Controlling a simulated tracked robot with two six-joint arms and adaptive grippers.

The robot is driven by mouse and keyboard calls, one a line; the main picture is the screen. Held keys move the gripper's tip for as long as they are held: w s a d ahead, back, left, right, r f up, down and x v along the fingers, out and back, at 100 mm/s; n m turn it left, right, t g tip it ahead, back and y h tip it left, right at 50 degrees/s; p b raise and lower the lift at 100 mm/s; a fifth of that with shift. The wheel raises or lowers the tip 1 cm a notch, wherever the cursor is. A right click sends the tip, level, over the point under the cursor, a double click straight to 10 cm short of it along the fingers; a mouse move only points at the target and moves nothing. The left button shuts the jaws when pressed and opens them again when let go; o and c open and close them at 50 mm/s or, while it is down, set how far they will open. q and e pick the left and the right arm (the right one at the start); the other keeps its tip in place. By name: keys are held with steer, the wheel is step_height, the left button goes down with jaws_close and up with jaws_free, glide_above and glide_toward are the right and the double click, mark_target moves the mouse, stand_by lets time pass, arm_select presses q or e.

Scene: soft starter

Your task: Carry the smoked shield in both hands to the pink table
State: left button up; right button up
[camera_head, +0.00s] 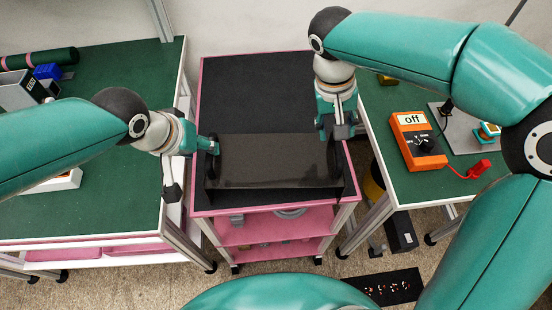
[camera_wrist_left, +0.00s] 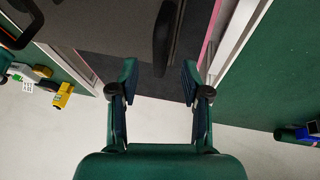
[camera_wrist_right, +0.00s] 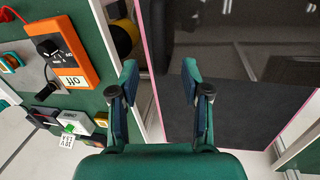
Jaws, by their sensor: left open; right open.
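The smoked shield (camera_head: 270,158), a dark see-through panel, rests on the black top of the pink table (camera_head: 258,85), near its front edge. My left gripper (camera_head: 192,168) is open at the shield's left end. In the left wrist view a dark upright handle (camera_wrist_left: 163,38) of the shield shows between and beyond the open fingertips (camera_wrist_left: 159,75). My right gripper (camera_head: 338,128) is open at the shield's right end. In the right wrist view another dark handle (camera_wrist_right: 158,32) shows between and beyond its fingertips (camera_wrist_right: 160,75). Neither gripper is closed on a handle.
A green-topped bench (camera_head: 95,95) stands left, and another (camera_head: 385,105) stands right with an orange box marked off (camera_head: 417,140) and a red plug (camera_head: 480,168). The table's back half is bare. Lower pink shelves (camera_head: 255,232) hold small parts. A black mat (camera_head: 390,287) lies on the floor.

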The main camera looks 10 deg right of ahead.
mark_target(337, 143)
arm_select(q)
steer(key=x, duration=0.5)
steer(key=shift+w+d+f, duration=0.1)
steer(key=shift+f, duration=0.3)
arm_select(e)
steer(key=f, duration=0.2)
steer(key=d+f, duration=0.1)
steer(key=f, duration=0.2)
steer(key=shift+f, duration=0.35)
arm_select(q)
jaws_close()
arm_select(e)
jaws_close()
arm_select(q)
steer(key=shift+r, duration=0.1)
